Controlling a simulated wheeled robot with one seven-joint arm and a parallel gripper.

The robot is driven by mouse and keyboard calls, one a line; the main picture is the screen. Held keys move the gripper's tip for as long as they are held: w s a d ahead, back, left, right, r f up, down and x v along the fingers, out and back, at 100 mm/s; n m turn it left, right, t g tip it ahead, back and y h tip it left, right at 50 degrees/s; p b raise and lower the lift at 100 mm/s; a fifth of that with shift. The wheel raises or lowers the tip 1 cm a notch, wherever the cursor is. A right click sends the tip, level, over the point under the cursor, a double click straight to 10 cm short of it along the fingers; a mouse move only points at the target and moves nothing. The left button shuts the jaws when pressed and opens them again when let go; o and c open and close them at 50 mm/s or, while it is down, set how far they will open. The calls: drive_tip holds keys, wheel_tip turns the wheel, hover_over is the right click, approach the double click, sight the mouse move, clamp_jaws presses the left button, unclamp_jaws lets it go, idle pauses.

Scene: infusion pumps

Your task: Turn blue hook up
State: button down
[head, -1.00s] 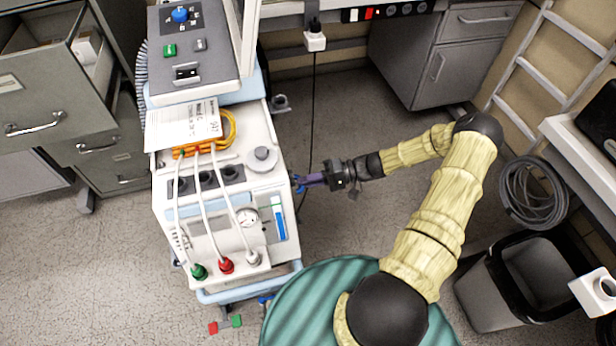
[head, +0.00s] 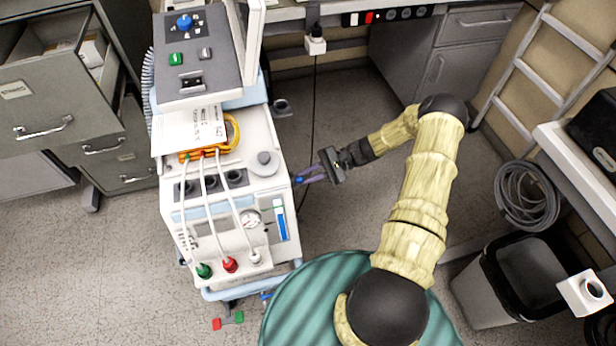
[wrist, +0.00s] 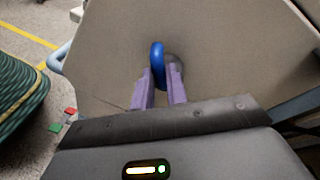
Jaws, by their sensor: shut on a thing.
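The blue hook (wrist: 157,62) is on the beige side panel of the medical machine in the wrist view. It looks like a curved blue loop standing upright in that picture, with a dark round mount just to its right. My gripper (wrist: 160,85) has its two purple fingers on either side of the hook's lower part and is shut on it. In the head view my gripper (head: 304,175) reaches the machine's right side, and a little blue shows at its fingertips. Most of the hook is hard to make out there.
The white machine (head: 268,200) carries hoses, a gauge and a paper sheet. A filing cabinet (head: 40,110) with open drawers stands at left. A black bin (head: 520,285) and coiled hose (head: 527,195) are at right.

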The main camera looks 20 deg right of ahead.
drive_tip(key=m, duration=0.2)
drive_tip(key=w+m+g+b, duration=0.1)
drive_tip(key=m, duration=0.1)
drive_tip(key=w+m, duration=0.1)
drive_tip(key=m, duration=0.1)
drive_tip(key=shift+r+m+g+y, duration=0.1)
drive_tip(key=shift+m+g+y, duration=0.2)
drive_tip(key=shift+g, duration=0.1)
idle(0.4)
drive_tip(key=c, duration=1.4)
unclamp_jaws()
drive_tip(key=shift+s, duration=0.1)
drive_tip(key=b+v, duration=0.3)
drive_tip(key=v, duration=1.4)
drive_tip(key=shift+d, duration=0.3)
